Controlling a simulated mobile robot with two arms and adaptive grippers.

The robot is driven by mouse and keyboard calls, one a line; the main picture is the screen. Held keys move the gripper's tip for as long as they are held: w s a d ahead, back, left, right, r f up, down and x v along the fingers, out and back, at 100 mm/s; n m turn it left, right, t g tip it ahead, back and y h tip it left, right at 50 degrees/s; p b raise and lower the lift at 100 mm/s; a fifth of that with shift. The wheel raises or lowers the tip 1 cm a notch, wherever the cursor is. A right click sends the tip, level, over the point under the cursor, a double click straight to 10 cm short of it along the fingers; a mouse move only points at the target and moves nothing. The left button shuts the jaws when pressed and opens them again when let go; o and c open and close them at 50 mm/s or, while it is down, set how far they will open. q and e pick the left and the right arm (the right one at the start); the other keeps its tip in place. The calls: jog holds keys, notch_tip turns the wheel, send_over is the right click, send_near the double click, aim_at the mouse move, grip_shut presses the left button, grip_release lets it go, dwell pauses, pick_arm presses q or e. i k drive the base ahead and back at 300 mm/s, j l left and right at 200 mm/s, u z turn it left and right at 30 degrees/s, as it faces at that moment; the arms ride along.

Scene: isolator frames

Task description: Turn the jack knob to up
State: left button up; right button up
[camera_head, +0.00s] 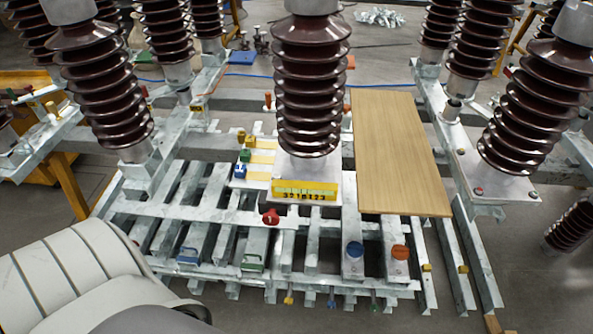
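Several knobs sit on the grey metal frame (200,216), and I cannot tell for sure which is the jack knob. A red knob (270,217) is on the front crossbar, below the yellow scale plate (305,190) marked 3210123. The up or down setting of any knob is too small to read. Neither of my grippers shows in the head view. Part of my white arm fills the lower left corner.
Tall brown ribbed insulators (311,85) stand on the frame at the middle, left and right. A wooden board (397,150) lies right of the middle insulator. Small yellow, green and blue blocks (241,170) are left of it. Blue and green handles (189,256) are at the front left.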

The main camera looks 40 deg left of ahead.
aim_at(271, 217)
jog(key=u, duration=1.2)
